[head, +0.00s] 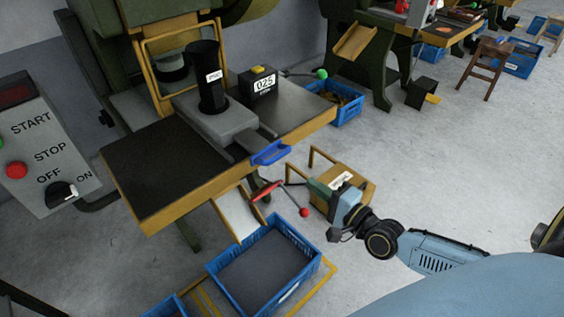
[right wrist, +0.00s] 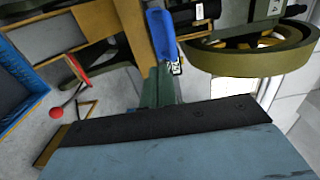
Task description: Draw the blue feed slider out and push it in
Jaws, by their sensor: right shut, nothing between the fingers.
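The blue feed slider handle (head: 270,152) is at the front edge of the press table, at the end of a grey feed slide. The slide runs back to the grey base (head: 215,122) under a black tube (head: 209,80). The blue handle also shows at top centre in the right wrist view (right wrist: 160,35). My right gripper (head: 316,187) is in front of the table, to the right of and below the handle in the head view. Its green fingers (right wrist: 158,88) are shut and empty, pointing toward the handle and apart from it. My left gripper is out of view.
A black counter (head: 263,84) reading 025 stands on the table (head: 145,165). A yellow-framed box (head: 355,190) stands behind my gripper, and a blue crate (head: 313,262) is on the floor.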

